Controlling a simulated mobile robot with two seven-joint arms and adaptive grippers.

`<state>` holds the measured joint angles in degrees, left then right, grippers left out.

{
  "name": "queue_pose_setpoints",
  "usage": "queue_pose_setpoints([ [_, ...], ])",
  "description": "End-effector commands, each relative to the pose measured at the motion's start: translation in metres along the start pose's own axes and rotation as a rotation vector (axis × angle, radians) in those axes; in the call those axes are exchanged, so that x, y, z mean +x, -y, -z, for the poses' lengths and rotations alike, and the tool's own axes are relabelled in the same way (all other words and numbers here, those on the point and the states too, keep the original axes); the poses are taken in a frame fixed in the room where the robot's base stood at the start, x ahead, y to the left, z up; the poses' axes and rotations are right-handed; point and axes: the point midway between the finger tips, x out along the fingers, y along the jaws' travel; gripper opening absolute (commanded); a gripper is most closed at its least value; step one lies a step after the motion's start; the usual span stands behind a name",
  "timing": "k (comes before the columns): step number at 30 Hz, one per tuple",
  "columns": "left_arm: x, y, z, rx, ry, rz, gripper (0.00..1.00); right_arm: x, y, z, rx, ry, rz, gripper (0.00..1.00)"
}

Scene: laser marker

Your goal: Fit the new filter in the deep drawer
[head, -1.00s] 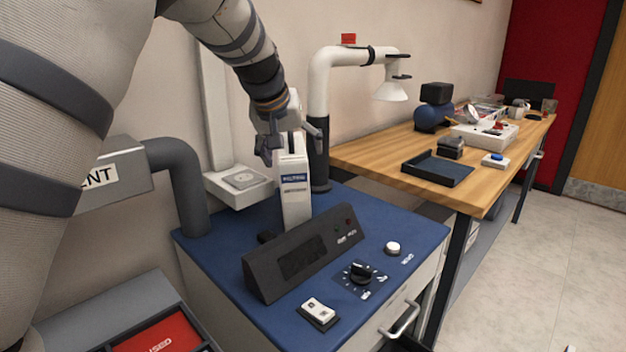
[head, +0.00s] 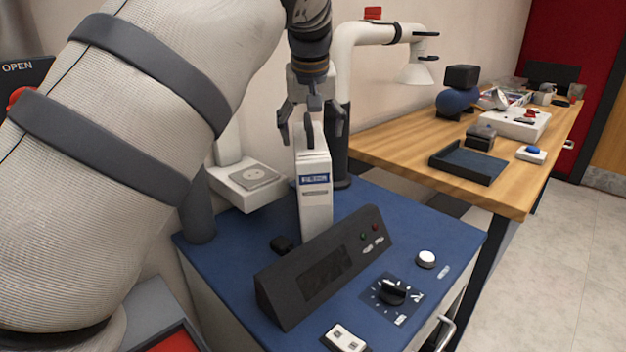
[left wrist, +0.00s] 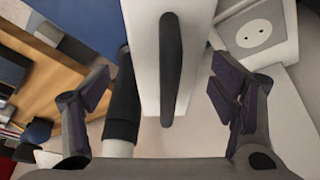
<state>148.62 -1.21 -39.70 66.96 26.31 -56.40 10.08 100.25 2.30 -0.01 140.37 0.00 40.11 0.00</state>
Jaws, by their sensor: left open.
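The filter, a white upright box with a blue label (head: 315,200), stands on the blue top of the cabinet behind the sloped control panel. A black handle (left wrist: 171,70) rises from its top. My left gripper (head: 311,128) is open and points down over the filter, one finger on each side of the handle. In the left wrist view the handle lies between the spread fingers (left wrist: 158,97), with a gap on both sides. A drawer handle (head: 446,334) shows at the cabinet front; the inside of the drawer is out of sight. My right gripper is not in view.
The dark control panel (head: 325,270) stands just in front of the filter. A white stand with a plate (head: 250,185) is to its left, and a lamp-like extraction arm (head: 345,80) rises behind. A red tray (head: 175,343) is at lower left. A wooden bench (head: 400,150) stands at right.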

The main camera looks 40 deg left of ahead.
Motion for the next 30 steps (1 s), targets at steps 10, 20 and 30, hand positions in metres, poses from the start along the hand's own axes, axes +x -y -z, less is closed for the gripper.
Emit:
queue_pose_setpoints([
  [10,0.044,0.007,-0.004,-0.001,-0.001,0.000,0.78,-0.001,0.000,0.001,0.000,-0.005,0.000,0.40],
  [20,0.043,0.006,-0.004,-0.001,-0.002,-0.002,0.35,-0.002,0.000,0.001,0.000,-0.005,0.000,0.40],
  [30,0.042,0.006,-0.003,-0.001,-0.004,-0.003,0.00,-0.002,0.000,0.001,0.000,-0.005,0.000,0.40],
])
